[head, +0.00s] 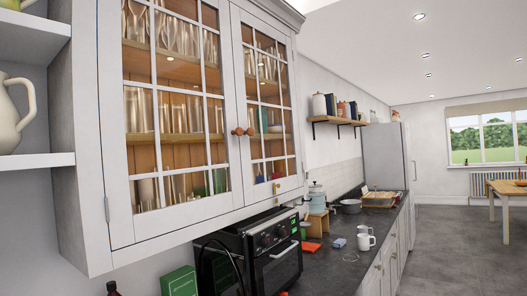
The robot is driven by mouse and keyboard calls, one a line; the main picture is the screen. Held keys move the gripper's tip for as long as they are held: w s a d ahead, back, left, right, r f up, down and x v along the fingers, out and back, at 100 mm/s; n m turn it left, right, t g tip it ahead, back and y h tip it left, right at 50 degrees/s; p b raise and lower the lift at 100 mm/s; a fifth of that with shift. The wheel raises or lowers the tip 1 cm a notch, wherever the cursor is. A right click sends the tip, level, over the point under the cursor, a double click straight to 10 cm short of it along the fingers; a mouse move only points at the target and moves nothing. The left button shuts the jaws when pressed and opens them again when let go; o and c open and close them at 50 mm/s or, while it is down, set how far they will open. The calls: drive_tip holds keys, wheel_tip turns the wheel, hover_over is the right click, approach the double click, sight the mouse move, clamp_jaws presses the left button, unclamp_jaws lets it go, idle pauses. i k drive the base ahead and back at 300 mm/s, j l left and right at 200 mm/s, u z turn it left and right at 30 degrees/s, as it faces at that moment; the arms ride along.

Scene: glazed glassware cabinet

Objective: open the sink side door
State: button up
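The glazed cabinet (86,130) hangs on the wall at the left of the head view. It has two pale grey doors with glass panes, and both look shut. The near left door (118,215) is the larger in view. The far right door (238,80) is on the side toward the rest of the worktop. Two round wooden knobs, the left one (238,131) and the right one (250,131), sit side by side at the meeting edges. A small brass fitting (276,188) shows low on the right door. No sink is clearly visible. My gripper is not in view.
A black oven (270,250) stands on the dark worktop (335,262) below the cabinet. A green box (180,283), a pale blue canister (317,200) and white mugs (366,238) are also there. A white jug (12,112) stands on open shelves at left.

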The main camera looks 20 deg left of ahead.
sight(125, 229)
drive_tip(key=i+l+u, duration=0.15)
drive_tip(key=i, duration=1)
